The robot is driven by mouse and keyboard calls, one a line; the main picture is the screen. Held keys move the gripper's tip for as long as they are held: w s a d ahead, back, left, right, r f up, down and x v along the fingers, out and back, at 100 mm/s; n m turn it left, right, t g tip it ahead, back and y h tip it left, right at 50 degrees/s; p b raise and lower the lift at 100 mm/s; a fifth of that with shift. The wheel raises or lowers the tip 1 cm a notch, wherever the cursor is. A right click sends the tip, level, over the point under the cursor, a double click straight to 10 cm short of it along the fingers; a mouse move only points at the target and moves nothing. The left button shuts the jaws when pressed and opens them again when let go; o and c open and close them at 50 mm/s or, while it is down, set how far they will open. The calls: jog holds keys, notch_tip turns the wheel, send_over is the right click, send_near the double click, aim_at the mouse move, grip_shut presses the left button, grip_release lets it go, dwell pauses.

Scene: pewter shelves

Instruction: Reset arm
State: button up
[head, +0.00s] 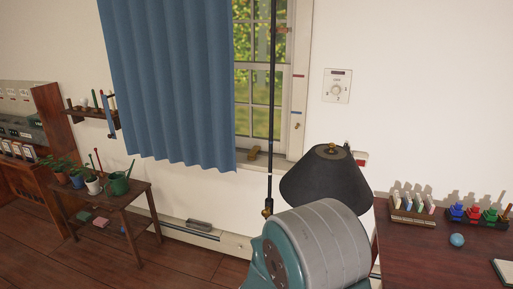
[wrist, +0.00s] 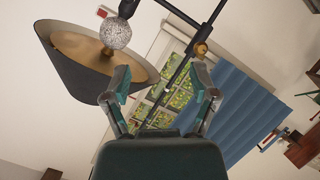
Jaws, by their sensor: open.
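My gripper (wrist: 159,92) shows in the wrist view with its two fingers spread apart and nothing between them. Behind the fingers are the window, the blue curtain (wrist: 243,105) and the black lamp shade (wrist: 62,70), seen from below. In the head view, a large rounded grey and teal part of my arm fills the lower middle, in front of the lamp. My fingertips do not show in the head view. The lamp shade (head: 327,178) stands just above and behind that arm part; I cannot tell the gap between them.
A dark table (head: 420,262) at the right holds a blue ball (head: 457,240) and small racks of coloured items. A low wooden stand (head: 128,196) with plants and a green watering can (head: 119,182) is at the left. A thin black pole (head: 272,100) rises before the window.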

jog(key=s+r+g+y, duration=0.1)
jog(key=s+r+y, duration=0.3)
jog(key=r, duration=0.4)
jog(key=s+r+g+y, duration=0.1)
jog(key=s+r+y, duration=0.3)
jog(key=r, duration=0.4)
jog(key=s+d+r+g, duration=0.1)
jog(key=s+d, duration=0.1)
jog(key=s, duration=0.5)
jog(key=s+d+r+m+g+h, duration=0.1)
jog(key=s+d+g, duration=0.1)
jog(key=s, duration=0.5)
jog(key=s+d+r+m+g+h, duration=0.1)
jog(key=s+d+r, duration=0.1)
jog(key=s, duration=0.4)
jog(key=shift+s+d+g, duration=0.3)
jog(key=shift+s+d, duration=0.1)
jog(key=shift+d, duration=0.5)
jog(key=shift+r, duration=0.1)
